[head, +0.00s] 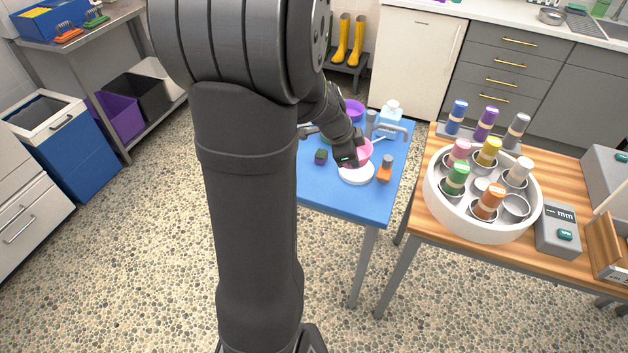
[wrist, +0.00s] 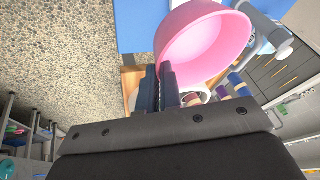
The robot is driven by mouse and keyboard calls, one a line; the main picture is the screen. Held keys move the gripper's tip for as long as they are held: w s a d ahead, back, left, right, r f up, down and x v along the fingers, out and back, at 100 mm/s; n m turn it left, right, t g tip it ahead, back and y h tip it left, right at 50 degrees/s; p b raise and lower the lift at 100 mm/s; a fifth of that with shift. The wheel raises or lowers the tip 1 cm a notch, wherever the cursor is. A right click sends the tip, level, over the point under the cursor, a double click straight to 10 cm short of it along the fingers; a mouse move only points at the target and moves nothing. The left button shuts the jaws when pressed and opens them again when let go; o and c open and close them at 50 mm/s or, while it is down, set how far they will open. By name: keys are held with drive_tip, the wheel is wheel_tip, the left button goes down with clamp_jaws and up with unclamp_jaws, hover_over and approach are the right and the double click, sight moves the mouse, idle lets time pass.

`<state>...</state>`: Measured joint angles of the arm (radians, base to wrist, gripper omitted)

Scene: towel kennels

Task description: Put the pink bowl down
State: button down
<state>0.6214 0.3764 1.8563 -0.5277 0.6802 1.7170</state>
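The pink bowl (head: 364,150) is at the blue table, partly hidden behind my gripper (head: 349,162) in the head view. In the wrist view the pink bowl (wrist: 205,48) fills the upper middle. The two dark fingers of my gripper (wrist: 160,88) are close together at its near rim, with the rim pinched between them. A white round dish (head: 356,174) lies on the blue table just below the bowl in the head view. The bowl appears to be held above the table; the exact gap cannot be told.
A white round rack (head: 470,222) with several coloured bottles stands on the wooden table.

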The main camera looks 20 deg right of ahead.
drive_tip(key=s+a+f+m, duration=0.1)
drive_tip(key=s+a+f, duration=0.1)
drive_tip(key=s+a, duration=0.15)
drive_tip(key=shift+g, duration=0.3)
drive_tip(key=w+a+f, duration=0.2)
drive_tip(key=w, duration=0.1)
drive_tip(key=w+a+f, duration=0.2)
drive_tip(key=w, duration=0.1)
drive_tip(key=w+a+f, duration=0.2)
drive_tip(key=w+f, duration=0.1)
drive_tip(key=w, duration=0.1)
drive_tip(key=shift+a, duration=0.15)
drive_tip(key=shift+w+f, duration=0.15)
drive_tip(key=shift+f, duration=2)
drive_tip(key=c, duration=2)
unclamp_jaws()
drive_tip(key=shift+f, duration=0.1)
drive_tip(key=o, duration=0.4)
drive_tip(key=v, duration=1.2)
drive_tip(key=shift+a, duration=0.1)
